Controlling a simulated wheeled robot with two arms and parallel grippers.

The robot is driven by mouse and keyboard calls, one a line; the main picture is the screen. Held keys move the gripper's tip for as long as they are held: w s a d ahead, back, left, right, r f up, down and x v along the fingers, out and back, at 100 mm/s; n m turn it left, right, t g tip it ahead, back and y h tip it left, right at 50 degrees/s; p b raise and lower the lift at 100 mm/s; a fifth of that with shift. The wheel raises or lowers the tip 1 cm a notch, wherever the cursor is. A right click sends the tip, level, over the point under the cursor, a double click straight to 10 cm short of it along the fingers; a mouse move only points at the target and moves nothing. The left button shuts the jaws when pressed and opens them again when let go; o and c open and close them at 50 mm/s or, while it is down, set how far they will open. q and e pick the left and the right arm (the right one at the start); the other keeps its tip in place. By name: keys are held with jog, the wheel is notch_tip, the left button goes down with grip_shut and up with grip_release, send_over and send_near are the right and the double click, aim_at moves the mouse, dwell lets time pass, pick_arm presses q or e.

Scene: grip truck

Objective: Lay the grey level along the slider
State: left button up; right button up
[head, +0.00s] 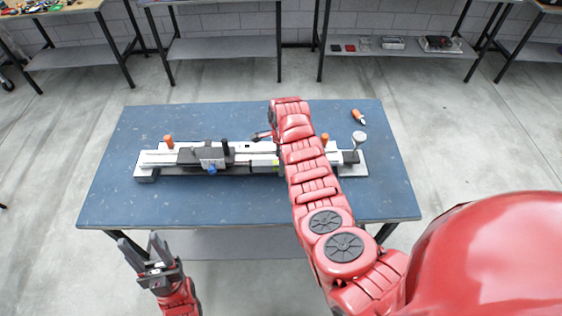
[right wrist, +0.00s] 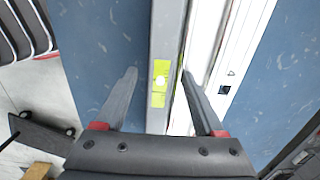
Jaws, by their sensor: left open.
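The slider (head: 246,146) is a long white rail with a dark carriage (head: 212,155) on the blue table. The grey level is a long bar with a yellow-green vial; in the right wrist view the level (right wrist: 167,45) runs between my right fingers, close beside the white rail (right wrist: 205,60) and nearly parallel to it. I cannot tell whether they touch. My right gripper (right wrist: 158,85) is open around the level, its left finger clearly apart from it. In the head view my right arm hides this gripper and part of the rail. My left gripper (head: 144,247) is open and empty before the table's front edge.
Orange knobs (head: 168,141) stand near the rail ends. An orange-handled tool (head: 358,116) lies at the back right of the blue table (head: 115,195), near a pale round-topped item (head: 358,137). The front of the table is mostly clear. Benches with shelves stand along the wall.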

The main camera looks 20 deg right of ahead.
jog(key=shift+r, duration=0.55)
notch_tip(320, 180, up, 6)
jog(key=shift+r+b, duration=0.15)
jog(key=shift+b, duration=0.95)
notch_tip(320, 180, up, 10)
jog(key=p, duration=0.1)
jog(key=shift+d, duration=0.2)
